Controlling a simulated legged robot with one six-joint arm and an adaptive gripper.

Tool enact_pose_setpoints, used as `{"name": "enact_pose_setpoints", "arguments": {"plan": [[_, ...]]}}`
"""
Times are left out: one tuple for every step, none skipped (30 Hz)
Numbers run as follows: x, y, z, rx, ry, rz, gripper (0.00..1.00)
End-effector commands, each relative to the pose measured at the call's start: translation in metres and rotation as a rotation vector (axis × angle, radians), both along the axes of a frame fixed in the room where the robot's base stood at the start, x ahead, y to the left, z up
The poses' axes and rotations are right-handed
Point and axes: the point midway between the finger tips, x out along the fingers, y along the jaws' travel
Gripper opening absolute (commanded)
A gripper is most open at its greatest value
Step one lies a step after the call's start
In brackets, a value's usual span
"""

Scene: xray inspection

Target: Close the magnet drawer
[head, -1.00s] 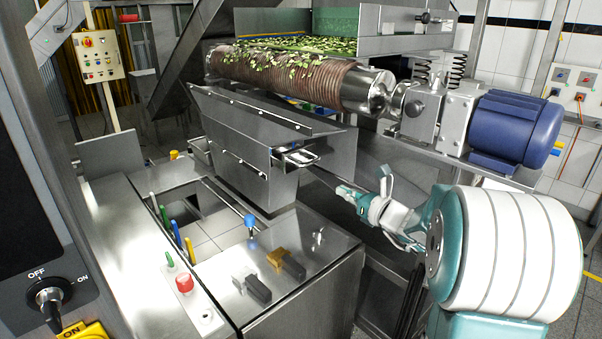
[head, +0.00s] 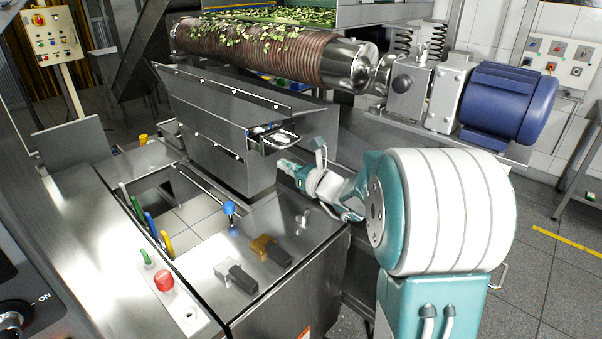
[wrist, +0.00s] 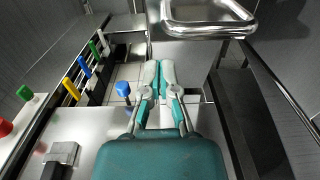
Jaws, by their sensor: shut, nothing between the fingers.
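The magnet drawer (head: 262,147) is a small metal drawer on the right end of the steel housing under the ribbed roller. Its front, with a looped metal handle (head: 282,138), sticks out a little from the housing. In the wrist view the handle (wrist: 208,33) shows large at the top, right of centre. My gripper (head: 284,165) is shut and empty, just below the handle in the head view. In the wrist view my gripper (wrist: 158,68) points forward, with its fingertips together below and left of the handle. I cannot tell if they touch anything.
A steel housing (head: 215,120) stands under the ribbed roller (head: 265,50). A steel bench with a blue knob (head: 230,208), a red button (head: 164,280) and black-handled latches (head: 243,279) lies below. A blue motor (head: 508,103) is at the right.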

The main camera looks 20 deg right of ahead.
Motion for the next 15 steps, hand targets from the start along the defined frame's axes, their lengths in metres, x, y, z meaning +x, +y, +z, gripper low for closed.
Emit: {"name": "enact_pose_setpoints", "arguments": {"plan": [[0.009,0.005,0.000,0.000,-0.001,0.004,0.00],[0.014,0.006,0.000,0.000,-0.001,0.002,0.00],[0.019,0.009,-0.001,0.000,0.000,0.002,0.00],[0.023,0.010,-0.001,0.000,0.000,0.003,0.00],[0.026,0.011,0.000,-0.001,-0.001,0.003,0.00],[0.029,0.012,0.000,0.000,-0.001,0.002,0.00],[0.032,0.013,0.000,0.000,0.000,0.001,0.00],[0.034,0.014,0.000,0.000,0.000,0.000,0.00],[0.035,0.015,0.000,0.000,0.000,0.000,0.00],[0.036,0.015,0.000,0.000,0.000,0.000,0.00],[0.037,0.015,0.000,0.000,-0.001,0.000,0.00],[0.037,0.015,0.000,0.000,-0.001,0.000,0.00],[0.037,0.015,0.000,0.000,-0.001,0.000,0.00],[0.037,0.015,0.000,0.000,-0.001,0.000,0.00],[0.037,0.015,0.000,0.000,-0.001,0.000,0.00]]}}
